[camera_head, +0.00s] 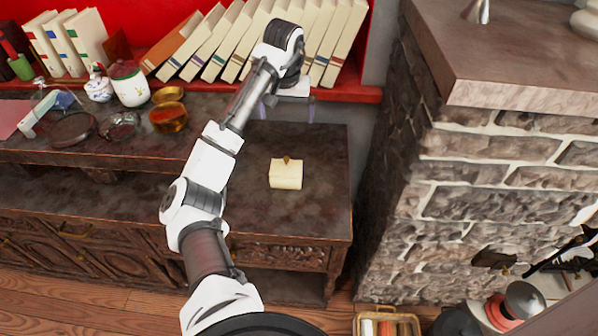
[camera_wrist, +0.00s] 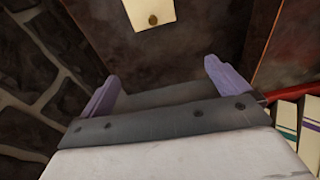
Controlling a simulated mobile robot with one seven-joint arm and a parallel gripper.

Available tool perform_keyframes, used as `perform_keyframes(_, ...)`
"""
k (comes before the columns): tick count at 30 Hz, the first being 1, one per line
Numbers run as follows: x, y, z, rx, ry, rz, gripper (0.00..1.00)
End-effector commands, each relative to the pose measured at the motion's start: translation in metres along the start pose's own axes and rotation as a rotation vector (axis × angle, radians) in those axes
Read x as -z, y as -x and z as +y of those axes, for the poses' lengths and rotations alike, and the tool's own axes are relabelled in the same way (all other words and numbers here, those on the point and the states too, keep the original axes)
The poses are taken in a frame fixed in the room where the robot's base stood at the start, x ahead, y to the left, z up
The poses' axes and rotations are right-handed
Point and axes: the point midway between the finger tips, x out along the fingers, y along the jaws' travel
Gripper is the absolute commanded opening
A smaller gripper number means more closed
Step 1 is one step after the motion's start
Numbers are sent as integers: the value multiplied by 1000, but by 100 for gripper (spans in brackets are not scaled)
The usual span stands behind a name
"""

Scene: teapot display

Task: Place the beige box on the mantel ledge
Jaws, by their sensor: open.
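The beige box (camera_head: 286,174) is small, with a dark knob on top. It sits on the dark wooden cabinet top, and it also shows at the top edge of the wrist view (camera_wrist: 150,14), partly cut off. My gripper (camera_head: 287,110) is open and empty, raised behind the box near the bookshelf, with its two purple fingers spread. In the wrist view the open fingers (camera_wrist: 160,80) are apart from the box. The mantel ledge (camera_head: 515,55) is the brown slab above the stone fireplace at the right.
A row of leaning books (camera_head: 255,40) stands on the red shelf behind my gripper. A metal cone-shaped thing (camera_head: 478,11) stands on the ledge, whose front is clear.

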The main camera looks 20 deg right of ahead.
Motion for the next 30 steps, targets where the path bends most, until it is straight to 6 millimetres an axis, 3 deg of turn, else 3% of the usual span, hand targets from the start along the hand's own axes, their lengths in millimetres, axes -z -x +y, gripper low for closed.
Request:
perform_keyframes(3, -26, -24, -12, -14, 32, -99, 100)
perform_keyframes(7, -39, -38, -16, -25, 48, -150, 100)
perform_keyframes(18, -52, -102, -12, -31, 48, -160, 100)
perform_keyframes(30, -58, -136, -11, -26, 48, -158, 100)
